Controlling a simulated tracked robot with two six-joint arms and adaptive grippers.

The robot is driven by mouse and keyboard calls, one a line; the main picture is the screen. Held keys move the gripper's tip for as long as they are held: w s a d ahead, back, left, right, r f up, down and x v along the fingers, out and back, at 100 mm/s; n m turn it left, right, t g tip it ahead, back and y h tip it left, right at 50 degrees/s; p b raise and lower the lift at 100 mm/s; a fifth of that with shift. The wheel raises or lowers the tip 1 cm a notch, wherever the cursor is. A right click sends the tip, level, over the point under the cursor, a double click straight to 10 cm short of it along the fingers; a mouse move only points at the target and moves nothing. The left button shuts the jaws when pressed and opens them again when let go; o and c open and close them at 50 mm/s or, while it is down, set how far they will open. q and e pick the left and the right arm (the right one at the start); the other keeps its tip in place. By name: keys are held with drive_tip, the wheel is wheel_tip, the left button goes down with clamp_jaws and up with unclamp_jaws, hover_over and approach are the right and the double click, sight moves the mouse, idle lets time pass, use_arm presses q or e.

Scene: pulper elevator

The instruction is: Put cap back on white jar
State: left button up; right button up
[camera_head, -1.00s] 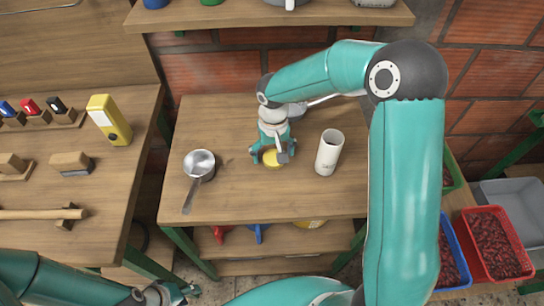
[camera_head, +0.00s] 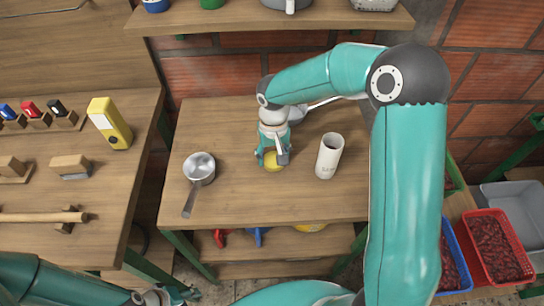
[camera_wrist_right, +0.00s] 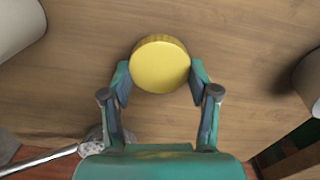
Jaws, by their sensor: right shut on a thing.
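The yellow cap (camera_head: 274,162) is a round disc low over the middle of the wooden table, between my right gripper's (camera_head: 272,158) fingers. The right wrist view shows the cap (camera_wrist_right: 160,66) with a finger on each side, and my right gripper (camera_wrist_right: 160,82) is shut on it. I cannot tell whether the cap still touches the wood. The white jar (camera_head: 329,156) stands upright to the right of the cap, its top open. My left gripper (camera_head: 168,296) is at the bottom left edge, small and partly cut off, away from the table; its opening is unclear.
A metal saucepan (camera_head: 200,168) stands left of the cap, handle toward me. A side bench (camera_head: 100,190) at left holds a yellow box (camera_head: 109,123) and several tools. A shelf (camera_head: 240,20) runs behind. Red and blue crates (camera_head: 497,246) stand at right. The table's front is clear.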

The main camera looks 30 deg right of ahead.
sight(273, 158)
wheel_tip(273, 158, up, 20)
drive_tip(key=shift+f, duration=0.15)
idle(0.4)
drive_tip(key=shift+f, duration=0.15)
